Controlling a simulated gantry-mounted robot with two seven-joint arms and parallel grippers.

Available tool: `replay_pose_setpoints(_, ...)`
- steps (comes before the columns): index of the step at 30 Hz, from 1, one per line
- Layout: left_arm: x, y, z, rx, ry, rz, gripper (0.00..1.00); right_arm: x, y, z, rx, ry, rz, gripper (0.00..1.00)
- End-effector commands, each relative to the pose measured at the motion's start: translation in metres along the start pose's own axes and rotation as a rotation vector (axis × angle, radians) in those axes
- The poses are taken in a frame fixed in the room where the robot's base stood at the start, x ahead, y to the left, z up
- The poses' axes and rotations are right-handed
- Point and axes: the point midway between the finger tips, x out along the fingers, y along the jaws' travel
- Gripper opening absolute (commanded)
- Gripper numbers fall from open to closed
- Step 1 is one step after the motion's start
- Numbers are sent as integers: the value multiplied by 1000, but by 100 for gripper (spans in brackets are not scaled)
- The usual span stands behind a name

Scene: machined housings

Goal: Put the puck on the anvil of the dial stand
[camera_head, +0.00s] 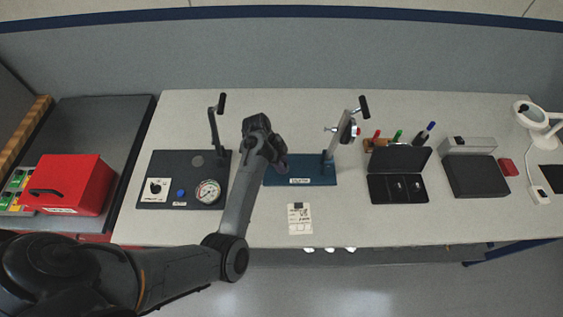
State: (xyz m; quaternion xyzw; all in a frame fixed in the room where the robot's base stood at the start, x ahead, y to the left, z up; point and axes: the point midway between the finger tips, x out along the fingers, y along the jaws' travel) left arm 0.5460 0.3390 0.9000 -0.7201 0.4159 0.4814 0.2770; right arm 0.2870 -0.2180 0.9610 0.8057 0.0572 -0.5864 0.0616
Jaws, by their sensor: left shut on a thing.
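The dial stand has a blue base (318,172), with a grey column and a round dial (351,131) at its right side. My left gripper (272,158) is at the left end of the blue base, seen from above and behind. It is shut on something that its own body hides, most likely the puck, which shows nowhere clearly. The gripper and wrist cover the left end of the base, and I cannot make out the anvil. Whether the held thing touches the stand cannot be told. My right gripper is not in view.
A dark plate (165,169) with a gauge (208,192) and an upright lever (215,125) stands left of my forearm. A white tag (299,218) lies in front. An open black case (398,188) and markers (397,137) stand right. A red box (75,185) is far left.

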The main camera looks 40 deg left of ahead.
Motion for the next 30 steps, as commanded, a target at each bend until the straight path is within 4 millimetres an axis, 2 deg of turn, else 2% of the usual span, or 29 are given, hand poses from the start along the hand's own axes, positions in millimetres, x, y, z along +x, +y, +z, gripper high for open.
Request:
replay_pose_setpoints(1, 2, 0, 0, 0, 1, 0, 0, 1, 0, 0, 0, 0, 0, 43)
replay_pose_setpoints(2, 1, 0, 0, 0, 0, 0, 34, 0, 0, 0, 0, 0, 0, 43)
replay_pose_setpoints(6, 1, 0, 0, 0, 0, 1, 55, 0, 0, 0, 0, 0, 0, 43)
replay_pose_setpoints(14, 1, 0, 0, 0, 0, 0, 55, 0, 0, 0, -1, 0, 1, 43)
replay_pose_setpoints(19, -7, 0, -1, -1, 0, -1, 55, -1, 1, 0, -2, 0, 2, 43)
replay_pose_setpoints(23, -23, 0, -1, 0, 0, -3, 55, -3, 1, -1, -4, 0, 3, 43)
replay_pose_setpoints(30, -68, -1, -1, 0, 0, -4, 55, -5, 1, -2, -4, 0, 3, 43)
